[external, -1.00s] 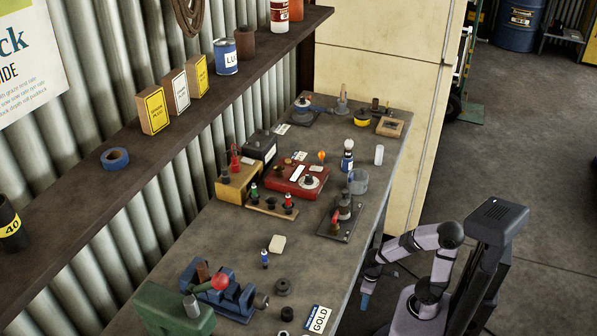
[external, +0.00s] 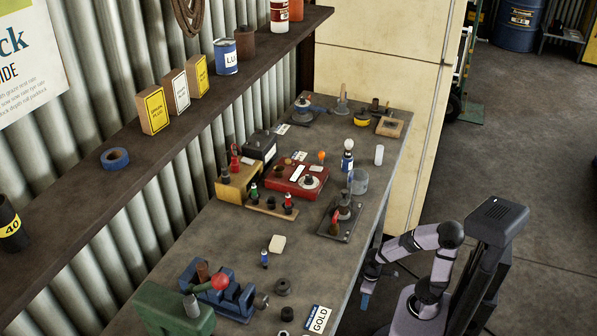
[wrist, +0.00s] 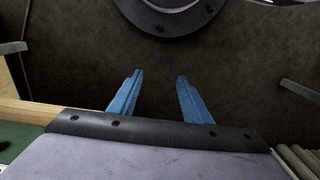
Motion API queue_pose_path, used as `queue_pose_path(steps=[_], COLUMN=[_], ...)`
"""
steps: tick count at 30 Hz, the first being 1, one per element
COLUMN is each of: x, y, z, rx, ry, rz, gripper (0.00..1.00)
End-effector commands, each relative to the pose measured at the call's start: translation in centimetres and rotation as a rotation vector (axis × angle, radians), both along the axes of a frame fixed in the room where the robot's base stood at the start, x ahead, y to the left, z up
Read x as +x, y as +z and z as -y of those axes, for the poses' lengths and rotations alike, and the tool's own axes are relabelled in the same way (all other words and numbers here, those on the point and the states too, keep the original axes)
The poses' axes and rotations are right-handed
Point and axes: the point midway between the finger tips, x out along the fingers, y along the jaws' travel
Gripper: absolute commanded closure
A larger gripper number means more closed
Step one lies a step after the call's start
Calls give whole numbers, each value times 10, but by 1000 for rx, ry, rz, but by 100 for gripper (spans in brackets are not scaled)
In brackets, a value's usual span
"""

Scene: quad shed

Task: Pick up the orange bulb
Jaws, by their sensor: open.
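The orange bulb (external: 321,156) is a small orange shape on the back right part of the red box (external: 296,182) on the bench, in the external view. It is small there, and how it is seated is unclear. My gripper (external: 365,300) hangs beyond the bench's right edge, low and well apart from the bulb. In the wrist view my gripper's two blue fingers (wrist: 158,95) stand apart with nothing between them. The bulb does not show in the wrist view.
A white bulb on a blue holder (external: 347,158), a clear jar (external: 358,182) and a dark plate with a lever (external: 340,222) stand right of the red box. A yellow box (external: 240,182) adjoins it on the left. The bench's middle front is partly clear.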

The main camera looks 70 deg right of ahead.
Motion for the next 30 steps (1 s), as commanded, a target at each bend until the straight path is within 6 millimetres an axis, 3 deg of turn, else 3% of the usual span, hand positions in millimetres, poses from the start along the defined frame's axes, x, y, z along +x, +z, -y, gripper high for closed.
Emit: queue_pose_path(steps=[3, 12, 17, 26, 30], x=[0, 0, -4, -35, -53], y=[0, 0, 6, 30, 58], z=[0, 0, 13, 71, 92], rx=[0, 0, -4, -28, -28], ry=[0, 0, -128, -804, -1158], rz=[0, 0, -18, -112, -158], gripper=[76, 76, 76, 76, 76])
